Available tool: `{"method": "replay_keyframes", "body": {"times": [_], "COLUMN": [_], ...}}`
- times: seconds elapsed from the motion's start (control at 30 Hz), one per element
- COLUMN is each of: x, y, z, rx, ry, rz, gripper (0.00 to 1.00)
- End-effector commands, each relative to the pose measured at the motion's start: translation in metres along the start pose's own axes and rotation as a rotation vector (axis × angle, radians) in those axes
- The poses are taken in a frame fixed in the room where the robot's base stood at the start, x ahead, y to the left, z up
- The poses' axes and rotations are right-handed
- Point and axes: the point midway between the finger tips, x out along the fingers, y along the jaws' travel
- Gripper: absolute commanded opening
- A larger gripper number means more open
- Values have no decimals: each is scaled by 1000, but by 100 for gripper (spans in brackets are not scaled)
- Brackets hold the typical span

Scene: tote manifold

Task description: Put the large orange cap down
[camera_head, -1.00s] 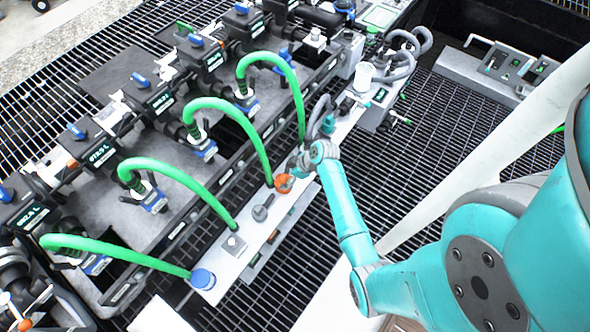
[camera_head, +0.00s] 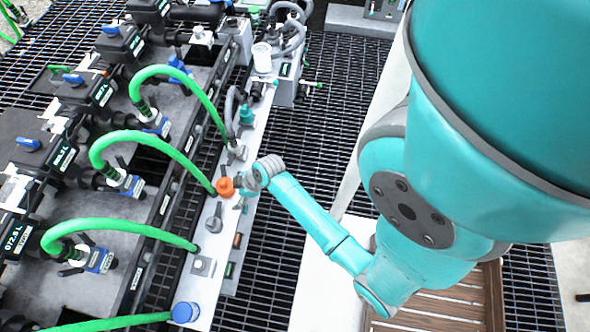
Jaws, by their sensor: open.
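The large orange cap (camera_head: 225,187) is on or just over the long white ledge (camera_head: 205,290), near the lower end of a green hose (camera_head: 190,165). My gripper (camera_head: 237,189) is at the right side of the cap, with my arm coming in from the lower right. The gripper is open, but its fingers are small and partly hidden by my wrist. I cannot tell whether they touch the cap.
A grey cap-like part (camera_head: 214,222) stands just below the orange cap on the ledge, and a blue cap (camera_head: 185,312) is at its near end. Several green hoses arch over the manifold at left. Dark floor grating (camera_head: 290,215) lies open to the right.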

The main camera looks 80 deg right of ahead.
Motion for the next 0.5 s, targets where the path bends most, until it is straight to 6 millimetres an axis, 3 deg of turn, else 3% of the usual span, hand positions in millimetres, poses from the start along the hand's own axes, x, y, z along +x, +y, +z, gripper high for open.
{"method": "replay_keyframes", "body": {"times": [0.03, 0.27, 0.5], "x": [-4, -43, -113], "y": [-22, -84, -132], "z": [8, 30, 42], "rx": [15, 91, 143], "ry": [4, 76, 209], "rz": [23, 155, 249], "gripper": [94, 94, 94]}}
